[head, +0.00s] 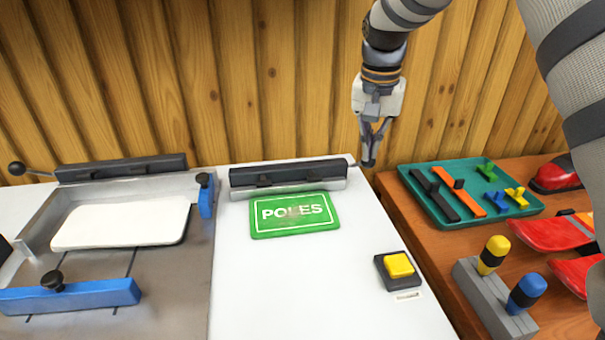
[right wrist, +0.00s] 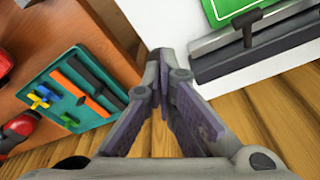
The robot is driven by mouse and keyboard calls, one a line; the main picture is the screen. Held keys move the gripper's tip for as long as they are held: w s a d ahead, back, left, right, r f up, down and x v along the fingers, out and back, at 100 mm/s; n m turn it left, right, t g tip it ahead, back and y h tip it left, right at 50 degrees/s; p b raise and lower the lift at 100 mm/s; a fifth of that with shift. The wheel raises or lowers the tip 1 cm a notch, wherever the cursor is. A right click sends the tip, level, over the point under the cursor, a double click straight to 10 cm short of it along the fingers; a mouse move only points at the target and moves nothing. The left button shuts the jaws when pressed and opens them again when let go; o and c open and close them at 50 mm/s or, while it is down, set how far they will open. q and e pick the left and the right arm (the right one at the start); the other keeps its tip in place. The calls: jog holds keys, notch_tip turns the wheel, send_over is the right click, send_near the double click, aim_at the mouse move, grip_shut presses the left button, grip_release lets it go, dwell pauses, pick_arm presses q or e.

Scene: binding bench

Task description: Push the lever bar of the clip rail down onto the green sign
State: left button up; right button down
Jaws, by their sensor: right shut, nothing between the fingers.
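The green sign (head: 294,215) with white lettering lies flat on the white bench top. The clip rail (head: 288,188) runs along the sign's far edge, with its dark lever bar (head: 290,172) along the top. I cannot tell whether the bar touches the sign. In the right wrist view, the rail's dark bar (right wrist: 250,62) and a corner of the sign (right wrist: 232,8) show at upper right. My right gripper (head: 369,160) is shut and empty, pointing down at the right end of the lever bar; contact is unclear. Its fingertips (right wrist: 160,62) also show meeting in the wrist view. My left gripper is out of view.
A yellow button (head: 398,265) sits at the bench's front right. To the right, a brown table holds a teal tray (head: 425,207) of small parts and a grey block (head: 490,300) with two capped handles. A metal jig (head: 170,290) with a white pad (head: 120,225) stands left.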

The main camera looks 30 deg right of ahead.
jog(key=shift+f, duration=0.95)
jog(key=shift+r+p, duration=0.35)
jog(key=shift+r, duration=4.15)
